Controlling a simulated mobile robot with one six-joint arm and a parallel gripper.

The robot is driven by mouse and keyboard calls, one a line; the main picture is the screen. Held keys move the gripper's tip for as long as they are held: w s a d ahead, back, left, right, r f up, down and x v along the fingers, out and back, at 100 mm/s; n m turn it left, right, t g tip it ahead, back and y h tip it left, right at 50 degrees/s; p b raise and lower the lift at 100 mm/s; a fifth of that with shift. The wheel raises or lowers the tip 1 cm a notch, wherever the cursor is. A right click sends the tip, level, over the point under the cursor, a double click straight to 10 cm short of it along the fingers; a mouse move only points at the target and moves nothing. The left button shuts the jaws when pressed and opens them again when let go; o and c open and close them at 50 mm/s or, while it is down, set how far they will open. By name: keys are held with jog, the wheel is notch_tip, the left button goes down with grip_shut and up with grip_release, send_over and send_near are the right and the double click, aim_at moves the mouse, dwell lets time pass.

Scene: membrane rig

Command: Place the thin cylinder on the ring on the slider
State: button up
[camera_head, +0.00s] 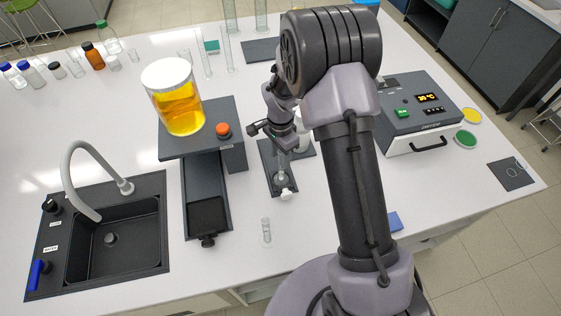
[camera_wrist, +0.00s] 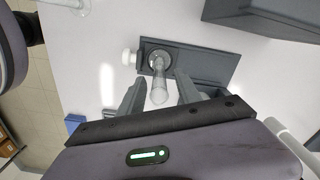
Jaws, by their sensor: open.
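A thin clear cylinder (camera_wrist: 159,92) stands between my two finger tips in the wrist view. Its lower end is at the dark ring (camera_wrist: 152,55) on the dark slider plate (camera_wrist: 208,66); it looks upright on the ring, but the exact seating is too small to tell. A white knob (camera_wrist: 128,57) sticks out at the plate's left end. In the head view the slider plate (camera_head: 268,160) lies under my gripper (camera_head: 283,150), with the knob (camera_head: 287,195) towards the front. My gripper (camera_wrist: 157,84) is open, a finger on either side of the cylinder.
A platform (camera_head: 190,147) with a yellow-filled vessel (camera_head: 177,100) and orange button stands left of the slider. A small clear vessel (camera_head: 266,232) stands in front. A heater-like box (camera_head: 420,110) is at right, a sink (camera_head: 110,240) at left. Tall glassware stands behind.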

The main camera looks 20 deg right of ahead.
jog(key=s+r+n+t, duration=0.1)
jog(key=s+r, duration=0.1)
jog(key=r, duration=0.8)
jog(key=s+r+n+t, duration=0.1)
jog(key=s+r, duration=0.2)
jog(key=r, duration=0.7)
jog(key=s+a+r+n+t+y, duration=0.1)
jog(key=s+r, duration=0.4)
jog(key=s, duration=0.5)
jog(key=s+a+r+n+t+y, duration=0.1)
jog(key=s+r+n, duration=0.4)
jog(key=s, duration=0.5)
jog(key=shift+a+r+n+t, duration=0.25)
jog(key=shift+a+n+t, duration=0.35)
jog(key=shift+a+t, duration=0.3)
jog(key=shift+s+f, duration=0.1)
